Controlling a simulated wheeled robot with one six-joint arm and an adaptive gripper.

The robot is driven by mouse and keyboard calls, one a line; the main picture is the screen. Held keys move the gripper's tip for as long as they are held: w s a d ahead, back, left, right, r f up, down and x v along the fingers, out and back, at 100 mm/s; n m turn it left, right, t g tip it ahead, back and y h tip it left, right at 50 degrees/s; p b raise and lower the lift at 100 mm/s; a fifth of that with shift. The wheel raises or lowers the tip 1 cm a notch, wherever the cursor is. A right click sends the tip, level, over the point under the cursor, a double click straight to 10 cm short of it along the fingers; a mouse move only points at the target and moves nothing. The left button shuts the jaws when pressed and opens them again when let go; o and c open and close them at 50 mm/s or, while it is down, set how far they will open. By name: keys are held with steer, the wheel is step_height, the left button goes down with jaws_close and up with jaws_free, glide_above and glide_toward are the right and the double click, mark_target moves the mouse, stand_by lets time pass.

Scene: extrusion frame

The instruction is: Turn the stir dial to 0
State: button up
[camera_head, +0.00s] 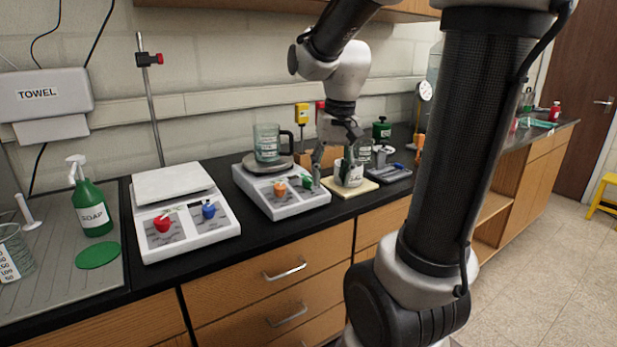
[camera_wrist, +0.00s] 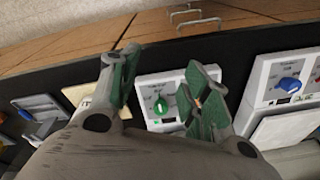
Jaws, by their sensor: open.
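The middle hotplate stirrer (camera_head: 290,207) is white, with an orange dial (camera_head: 280,188) and a green dial (camera_head: 307,181) on its front panel. The dial labels are too small to read, so I cannot tell which is the stir dial. My gripper (camera_head: 333,170) is open and empty, pointing down near the panel's right side by the green dial. In the wrist view the green dial (camera_wrist: 160,105) shows between the two spread fingers, touching neither. There the right finger mostly covers the orange dial. A glass beaker (camera_head: 267,143) stands on the hotplate.
A second white hotplate (camera_head: 190,238) with a red dial (camera_head: 162,223) and a blue dial (camera_head: 208,209) stands to the left. A white container (camera_head: 349,175) on a pale board (camera_head: 368,186) is close right of my gripper. A soap bottle (camera_head: 93,205) stands far left.

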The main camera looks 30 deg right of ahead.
mark_target(308, 178)
steer(key=w+d+r+m, duration=0.1)
steer(key=w+d+m, duration=0.1)
steer(key=w+m, duration=0.75)
steer(key=shift+t+y, duration=0.3)
steer(key=shift+t, duration=0.1)
steer(key=x, duration=0.5)
steer(key=w+x, duration=0.1)
steer(key=x, duration=0.1)
steer(key=shift+a+f, duration=0.1)
steer(key=c, duration=1)
